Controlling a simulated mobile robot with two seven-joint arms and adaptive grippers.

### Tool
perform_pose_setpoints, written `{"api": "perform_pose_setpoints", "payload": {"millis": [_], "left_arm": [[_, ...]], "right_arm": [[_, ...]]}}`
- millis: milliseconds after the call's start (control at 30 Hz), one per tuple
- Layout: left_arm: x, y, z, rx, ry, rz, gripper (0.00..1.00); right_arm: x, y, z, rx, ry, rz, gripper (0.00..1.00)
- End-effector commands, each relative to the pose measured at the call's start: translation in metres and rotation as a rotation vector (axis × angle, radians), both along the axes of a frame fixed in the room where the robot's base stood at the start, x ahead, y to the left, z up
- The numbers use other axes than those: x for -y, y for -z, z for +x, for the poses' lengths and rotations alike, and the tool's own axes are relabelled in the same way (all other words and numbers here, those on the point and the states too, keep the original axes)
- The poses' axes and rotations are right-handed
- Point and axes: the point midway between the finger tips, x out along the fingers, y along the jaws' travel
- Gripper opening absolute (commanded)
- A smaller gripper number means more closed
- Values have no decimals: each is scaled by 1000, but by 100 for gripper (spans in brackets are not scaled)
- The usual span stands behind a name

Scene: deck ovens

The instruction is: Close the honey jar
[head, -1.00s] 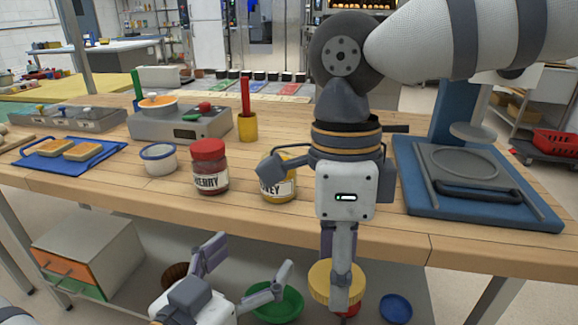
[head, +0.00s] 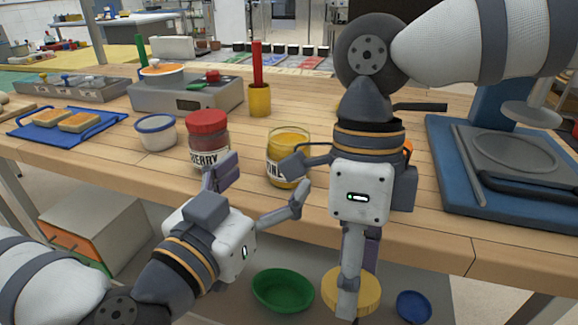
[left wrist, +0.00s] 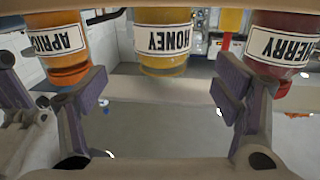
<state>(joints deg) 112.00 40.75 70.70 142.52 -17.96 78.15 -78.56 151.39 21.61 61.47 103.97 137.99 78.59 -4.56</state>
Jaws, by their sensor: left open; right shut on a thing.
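The honey jar (head: 289,147) stands upright and open on the wooden counter near its front edge, with yellow honey showing at its top. It also shows inverted in the left wrist view (left wrist: 163,40), centred beyond the fingers. My left gripper (head: 260,186) is open, its fingers spread in front of the jar and not closed on it. My right gripper (head: 352,285) points down in front of the counter, shut on a round yellow lid (head: 371,291) held below counter height. The right arm partly covers the area right of the jar.
A cherry jar (head: 208,140) with a red lid stands left of the honey jar. An apricot jar (left wrist: 60,40) stands on its other side, mostly hidden in the head view. A white pot (head: 157,133) and blue press (head: 470,205) flank them. A green bowl (head: 283,290) is below.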

Motion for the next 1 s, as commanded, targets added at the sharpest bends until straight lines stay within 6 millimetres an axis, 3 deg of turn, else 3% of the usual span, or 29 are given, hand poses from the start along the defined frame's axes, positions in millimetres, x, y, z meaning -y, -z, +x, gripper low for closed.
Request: {"api": "perform_pose_setpoints", "payload": {"millis": [33,67,233,567,800,1000], "left_arm": [[4,10,10,-10,-1,-2,83],[6,9,14,-8,-2,-2,83],[15,-1,31,1,0,0,83],[16,-1,34,1,-1,0,83],[28,1,68,-1,-2,-2,83],[35,-1,81,0,0,-1,83]], "right_arm": [[0,19,1,-27,0,0,43],[0,24,1,-33,0,0,43],[0,16,1,-22,-1,0,43],[0,15,0,-22,-1,0,43],[0,20,1,-29,-1,1,43],[0,21,1,-30,-1,0,43]]}}
